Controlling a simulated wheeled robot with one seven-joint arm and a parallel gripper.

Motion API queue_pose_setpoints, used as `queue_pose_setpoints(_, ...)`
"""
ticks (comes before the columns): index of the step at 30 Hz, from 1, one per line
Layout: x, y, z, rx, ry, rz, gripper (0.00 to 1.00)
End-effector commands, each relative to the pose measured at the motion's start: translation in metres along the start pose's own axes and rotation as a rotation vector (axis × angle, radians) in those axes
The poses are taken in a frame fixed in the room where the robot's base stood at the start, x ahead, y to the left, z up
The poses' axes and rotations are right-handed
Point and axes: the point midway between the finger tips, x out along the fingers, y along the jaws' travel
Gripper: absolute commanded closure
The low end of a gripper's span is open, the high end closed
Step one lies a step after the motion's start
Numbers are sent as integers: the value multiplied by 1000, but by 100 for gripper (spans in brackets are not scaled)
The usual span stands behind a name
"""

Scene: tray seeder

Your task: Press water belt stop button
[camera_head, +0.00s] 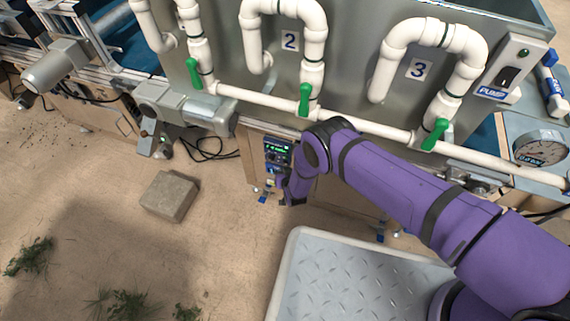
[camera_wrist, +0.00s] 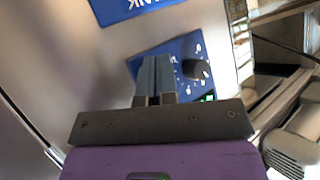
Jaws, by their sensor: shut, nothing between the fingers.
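A small control panel (camera_head: 278,152) with a green lit display is on the front of the cabinet below the tank, left of my forearm. In the wrist view it is a blue panel (camera_wrist: 178,50) with a black knob (camera_wrist: 197,69) and white markings. A green lit spot shows at its lower edge. My gripper (camera_wrist: 156,62) is shut and empty, its fingertips over the left part of the blue panel. I cannot tell whether they touch it. In the head view my gripper (camera_head: 281,182) is at the panel's lower part. I cannot make out a stop button; the fingers hide part of the panel.
White pipes with green valve handles (camera_head: 305,99) run along the tank above my arm. A pressure gauge (camera_head: 540,148) and a pump switch box (camera_head: 511,67) are at the right. A grey block (camera_head: 169,196) lies on the floor at left, with free floor around it.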

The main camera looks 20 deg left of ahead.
Motion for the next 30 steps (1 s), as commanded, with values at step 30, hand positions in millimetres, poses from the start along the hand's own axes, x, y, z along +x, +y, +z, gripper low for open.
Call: queue_pose_setpoints(30, 7, 5, -6, 0, 0, 0, 100)
